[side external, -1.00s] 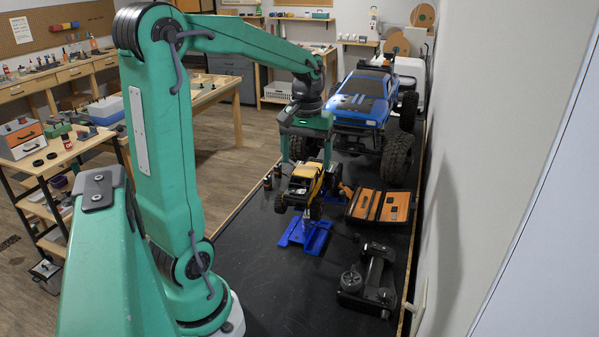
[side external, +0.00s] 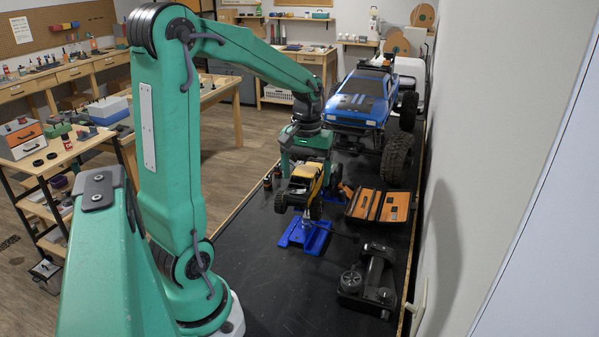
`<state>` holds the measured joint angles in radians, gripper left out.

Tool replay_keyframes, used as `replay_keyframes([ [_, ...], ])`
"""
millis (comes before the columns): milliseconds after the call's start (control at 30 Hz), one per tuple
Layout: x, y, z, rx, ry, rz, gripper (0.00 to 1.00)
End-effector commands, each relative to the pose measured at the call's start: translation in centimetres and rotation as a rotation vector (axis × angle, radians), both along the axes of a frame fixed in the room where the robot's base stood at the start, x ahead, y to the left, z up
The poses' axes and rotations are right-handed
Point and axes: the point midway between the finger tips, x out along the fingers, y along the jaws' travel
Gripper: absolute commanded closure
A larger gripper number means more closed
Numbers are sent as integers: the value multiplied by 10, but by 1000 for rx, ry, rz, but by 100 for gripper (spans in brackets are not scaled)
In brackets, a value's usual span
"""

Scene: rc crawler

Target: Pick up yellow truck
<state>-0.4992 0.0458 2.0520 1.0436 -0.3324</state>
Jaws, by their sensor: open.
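The yellow truck (side external: 304,181) is a small crawler with black wheels, set on a blue stand (side external: 304,236) on the black bench top. My gripper (side external: 307,170) is directly over the truck and low around its upper body. The jaws are open, with one finger visible just left of the truck's rear. The other finger is partly hidden behind the truck, and I cannot tell whether either finger touches it.
A large blue truck (side external: 362,98) stands behind on the bench. An open tool case with orange lining (side external: 380,206) lies to the right. A black transmitter (side external: 368,281) lies in front of it, near the wall.

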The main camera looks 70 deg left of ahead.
Motion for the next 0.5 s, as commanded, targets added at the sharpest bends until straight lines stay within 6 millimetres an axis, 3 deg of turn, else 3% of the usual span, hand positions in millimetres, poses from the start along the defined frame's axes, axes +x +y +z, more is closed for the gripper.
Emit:
replay_keyframes([
  [233, 0, 0, -28, -1, 2, 0, 20],
  [500, 0, 0, -33, 0, 0, 0, 20],
])
